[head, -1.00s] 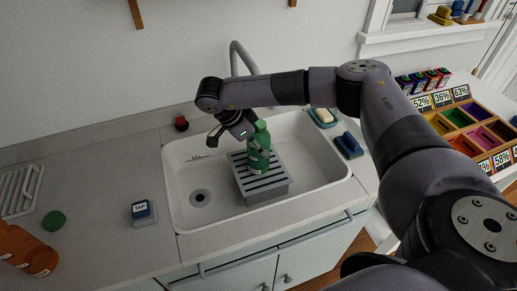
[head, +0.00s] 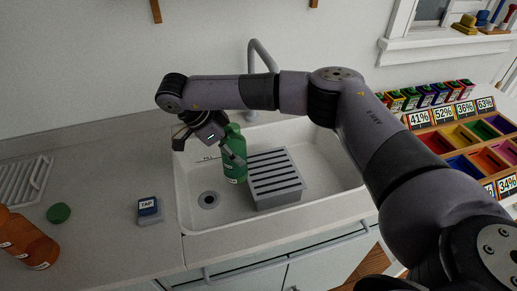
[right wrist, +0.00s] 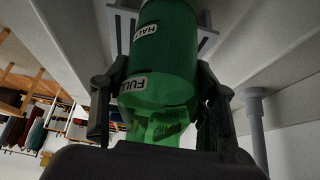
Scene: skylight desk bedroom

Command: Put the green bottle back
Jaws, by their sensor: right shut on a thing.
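The green bottle (head: 234,170) is upright over the sink basin, beside the left edge of a grey slotted rack (head: 275,180). I cannot tell whether its base touches anything. My right gripper (head: 222,148) is shut on the bottle near its upper part. In the right wrist view the gripper (right wrist: 160,105) has a finger on each side of the translucent green bottle (right wrist: 165,50), with HALF and FULL labels showing. A green round cap (head: 59,213) lies on the counter at left. My left gripper is not in view.
The white sink (head: 330,190) has a drain at left and a curved tap (head: 262,55) behind. A TAP button (head: 149,208) sits left of the sink. Orange bottles (head: 30,245) and a white ribbed tray (head: 22,180) are at far left. Coloured bins (head: 465,140) stand at right.

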